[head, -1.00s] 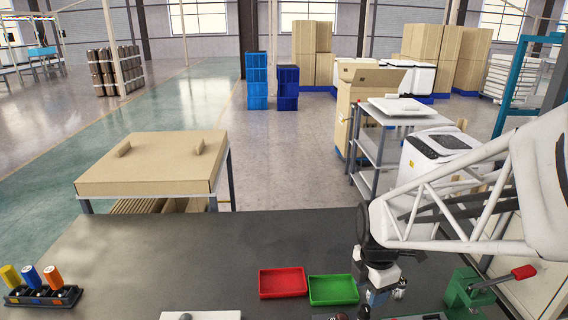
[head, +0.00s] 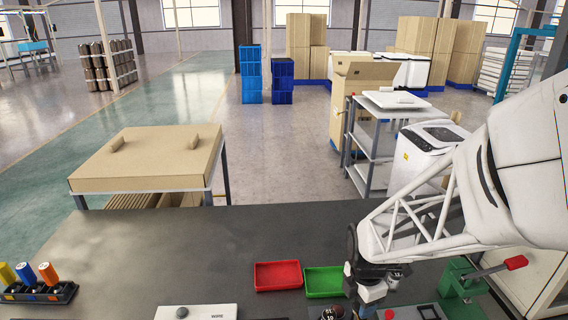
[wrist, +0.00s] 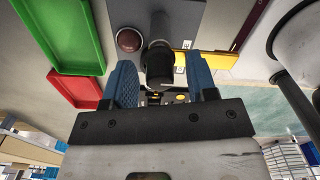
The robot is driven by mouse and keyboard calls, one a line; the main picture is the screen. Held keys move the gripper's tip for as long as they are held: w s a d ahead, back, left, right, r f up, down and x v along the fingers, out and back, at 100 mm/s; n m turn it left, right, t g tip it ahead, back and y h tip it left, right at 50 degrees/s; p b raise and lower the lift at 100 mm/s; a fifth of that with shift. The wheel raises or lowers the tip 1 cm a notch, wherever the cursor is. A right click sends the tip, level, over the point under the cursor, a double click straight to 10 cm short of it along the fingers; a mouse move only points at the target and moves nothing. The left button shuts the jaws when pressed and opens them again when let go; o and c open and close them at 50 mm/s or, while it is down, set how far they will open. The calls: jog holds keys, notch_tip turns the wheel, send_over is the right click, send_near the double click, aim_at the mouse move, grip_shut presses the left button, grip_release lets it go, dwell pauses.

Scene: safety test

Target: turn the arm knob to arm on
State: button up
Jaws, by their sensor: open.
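A dark knob (wrist: 160,65) stands up from a grey panel (wrist: 185,18) in the wrist view. My gripper (wrist: 160,70) is open, with one blue finger on each side of the knob. Gaps show between the knob and both fingers, and I cannot tell how deep the fingers reach. A dark red round button (wrist: 129,40) sits on the panel left of the knob. A yellow label (wrist: 207,59) lies to the right, partly behind a finger. In the head view my gripper (head: 370,294) is at the bottom right, its fingertips hard to make out. The knob's setting is not readable.
A red tray (head: 277,275) and a green tray (head: 325,282) lie left of my gripper. A green clamp with a red handle (head: 516,262) stands to the right. A rack of coloured cylinders (head: 40,291) is far left. The dark bench's middle is clear.

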jog(key=c, duration=0.9)
